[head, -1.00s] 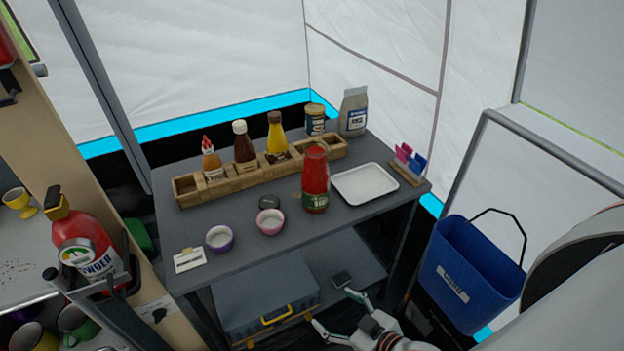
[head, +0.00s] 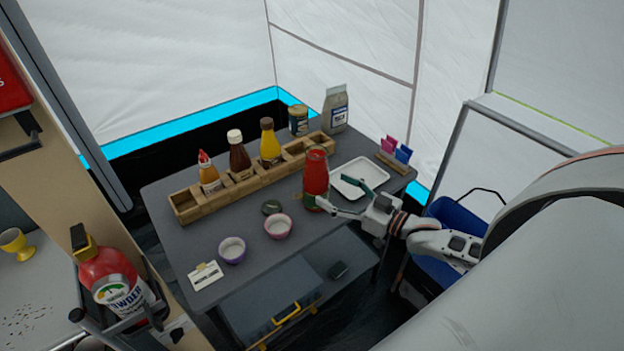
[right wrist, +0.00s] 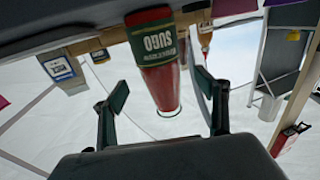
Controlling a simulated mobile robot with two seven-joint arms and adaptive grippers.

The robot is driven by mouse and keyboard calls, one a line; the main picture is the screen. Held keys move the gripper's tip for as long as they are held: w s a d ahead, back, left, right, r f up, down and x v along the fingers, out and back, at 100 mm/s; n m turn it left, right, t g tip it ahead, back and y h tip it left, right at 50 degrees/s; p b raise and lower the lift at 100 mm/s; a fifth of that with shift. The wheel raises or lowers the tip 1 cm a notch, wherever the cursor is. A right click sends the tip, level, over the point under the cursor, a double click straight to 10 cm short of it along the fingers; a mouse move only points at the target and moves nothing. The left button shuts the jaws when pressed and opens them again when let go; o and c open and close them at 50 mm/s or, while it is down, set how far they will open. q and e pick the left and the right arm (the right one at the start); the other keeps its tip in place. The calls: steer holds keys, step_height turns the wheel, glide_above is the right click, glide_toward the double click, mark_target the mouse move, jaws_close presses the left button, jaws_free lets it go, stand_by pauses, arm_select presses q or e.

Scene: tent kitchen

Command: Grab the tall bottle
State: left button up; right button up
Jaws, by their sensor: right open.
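The tall red bottle (head: 316,174) with a green label stands upright on the grey table, in front of the wooden rack. My right gripper (head: 350,193) is open at the bottle's right front, at about the height of its lower part. One fingertip appears close to the label; I cannot tell whether it touches. In the right wrist view, the picture is upside down and the bottle (right wrist: 160,60) shows between the two open fingers, a little beyond them. My left gripper is not in view.
A white tray (head: 352,171) lies right of the bottle, behind my gripper. A wooden rack (head: 190,211) holds several sauce bottles behind it. A pink bowl (head: 278,227) and a purple bowl (head: 232,251) stand front left. A card holder (head: 392,164) is at the right edge.

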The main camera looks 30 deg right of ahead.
mark_target(316, 181)
steer(key=shift+x, duration=0.85)
steer(key=x, duration=0.4)
steer(key=shift+w+f, duration=0.15)
steer(key=shift+w, duration=0.1)
steer(key=shift+w+a, duration=0.2)
steer(key=shift+w, duration=0.1)
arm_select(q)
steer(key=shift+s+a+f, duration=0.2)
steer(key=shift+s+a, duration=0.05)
arm_select(e)
steer(key=c, duration=1.6)
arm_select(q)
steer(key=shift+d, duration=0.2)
arm_select(e)
steer(key=shift+w, duration=0.1)
jaws_close()
steer(key=shift+r, duration=0.35)
